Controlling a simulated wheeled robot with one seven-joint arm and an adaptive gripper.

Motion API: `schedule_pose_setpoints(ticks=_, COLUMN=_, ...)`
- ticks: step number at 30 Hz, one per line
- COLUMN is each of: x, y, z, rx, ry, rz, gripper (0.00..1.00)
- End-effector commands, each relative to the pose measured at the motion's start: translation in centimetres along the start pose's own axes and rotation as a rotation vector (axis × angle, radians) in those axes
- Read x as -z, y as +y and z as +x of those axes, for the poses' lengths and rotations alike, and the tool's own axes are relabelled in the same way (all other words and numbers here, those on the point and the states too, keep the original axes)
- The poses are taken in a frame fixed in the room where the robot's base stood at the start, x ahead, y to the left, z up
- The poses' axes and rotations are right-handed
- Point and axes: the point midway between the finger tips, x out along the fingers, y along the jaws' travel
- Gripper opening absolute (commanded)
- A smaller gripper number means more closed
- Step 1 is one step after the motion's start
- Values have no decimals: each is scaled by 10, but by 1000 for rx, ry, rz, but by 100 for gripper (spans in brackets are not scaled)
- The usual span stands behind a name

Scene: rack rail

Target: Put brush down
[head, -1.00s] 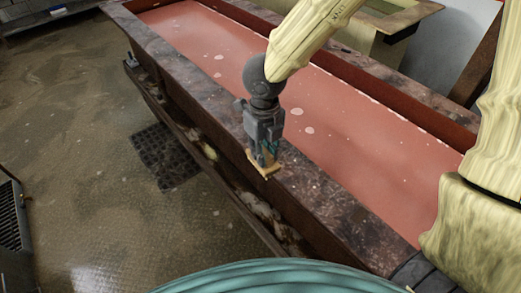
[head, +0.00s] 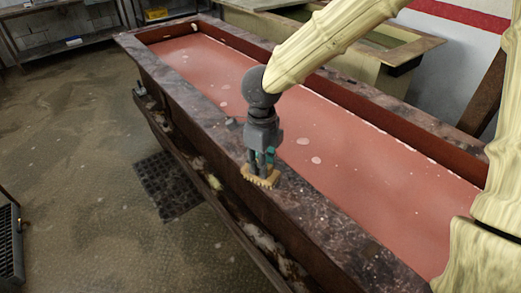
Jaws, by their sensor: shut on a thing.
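The brush (head: 260,177) has a tan, wooden-looking body. It is in the middle of the head view, at the near rim (head: 300,205) of the long tank. My gripper (head: 263,163) points down and is shut on the brush from above. The fingers hide part of the brush's top. I cannot tell whether the brush touches the rim or is held just above it.
The tank holds reddish liquid (head: 340,150) with pale foam spots. A narrow side trough (head: 225,200) with pale debris runs along its near side. A dark grate (head: 168,185) lies on the floor to the left. A second tank (head: 400,45) stands behind.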

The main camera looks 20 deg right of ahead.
Motion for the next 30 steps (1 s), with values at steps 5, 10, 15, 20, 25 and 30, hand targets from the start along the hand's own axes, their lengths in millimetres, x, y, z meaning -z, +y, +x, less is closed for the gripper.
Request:
schedule_pose_setpoints(ticks=5, x=-20, y=-32, z=1, rx=1, ry=0, rz=2, gripper=2)
schedule_pose_setpoints(ticks=10, x=-36, y=-61, z=5, rx=1, ry=0, rz=3, gripper=2)
schedule_pose_setpoints(ticks=15, x=-49, y=-82, z=8, rx=0, ry=0, rz=1, gripper=2)
schedule_pose_setpoints(ticks=20, x=-53, y=-89, z=10, rx=1, ry=0, rz=0, gripper=2)
schedule_pose_setpoints(ticks=25, x=-52, y=-88, z=27, rx=1, ry=4, rz=-1, gripper=2)
schedule_pose_setpoints(ticks=30, x=-52, y=-88, z=42, rx=0, ry=2, rz=0, gripper=2)
